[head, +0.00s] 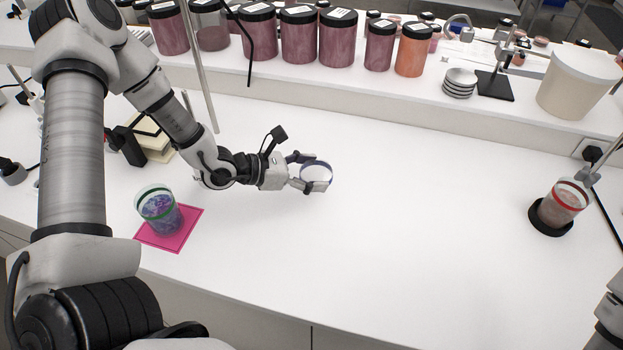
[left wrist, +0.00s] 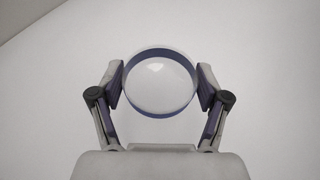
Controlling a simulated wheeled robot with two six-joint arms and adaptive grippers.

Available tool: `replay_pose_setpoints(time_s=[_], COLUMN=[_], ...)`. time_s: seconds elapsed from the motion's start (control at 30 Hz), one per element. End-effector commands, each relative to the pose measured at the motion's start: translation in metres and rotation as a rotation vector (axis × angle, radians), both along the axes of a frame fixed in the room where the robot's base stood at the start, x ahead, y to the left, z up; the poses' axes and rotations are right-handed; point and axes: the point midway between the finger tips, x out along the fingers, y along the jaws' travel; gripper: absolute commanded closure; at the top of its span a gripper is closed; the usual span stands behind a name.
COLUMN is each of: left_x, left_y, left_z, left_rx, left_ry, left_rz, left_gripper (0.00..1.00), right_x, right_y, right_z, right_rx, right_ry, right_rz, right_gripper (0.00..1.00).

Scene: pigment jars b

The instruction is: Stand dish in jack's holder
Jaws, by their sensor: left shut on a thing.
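My left gripper (head: 312,178) is shut on a round clear dish (head: 316,169) with a blue band, holding it by opposite sides over the white worktop. In the left wrist view the dish (left wrist: 160,108) sits between the two fingertips, its round opening facing the camera. I cannot tell how high it is above the worktop. No holder is clearly marked as the jack's. A black round base (head: 549,219) at the right bears a red-banded jar (head: 562,203). My right gripper is out of view; only a bit of its arm shows at the lower right edge.
A green-banded jar (head: 160,208) stands on a pink mat (head: 188,236) at the left. Black and cream items (head: 155,148) lie behind it. The rear shelf bears large pigment jars (head: 299,36), stacked dishes (head: 460,77) and a cream tub (head: 577,84). The middle of the worktop is clear.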

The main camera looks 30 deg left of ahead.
Motion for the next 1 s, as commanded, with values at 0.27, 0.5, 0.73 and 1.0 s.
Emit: replay_pose_setpoints(time_s=[0.27,0.5,0.73,1.0], left_x=[0.0,0.0,0.0,0.0], left_y=[0.0,0.0,0.0,0.0], left_z=[-0.039,-0.041,-0.041,-0.041], left_rx=[0.0,0.0,0.0,0.0], left_ry=[0.001,0.0,0.0,0.0], left_rz=[-0.001,0.0,0.0,0.0], left_gripper=[0.46,0.46,0.0,0.0], right_x=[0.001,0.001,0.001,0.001], right_y=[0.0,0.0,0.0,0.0], right_z=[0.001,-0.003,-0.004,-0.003], right_rx=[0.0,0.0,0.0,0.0], right_ry=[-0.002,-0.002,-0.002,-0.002], right_rz=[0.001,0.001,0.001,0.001], right_gripper=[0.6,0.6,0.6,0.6])
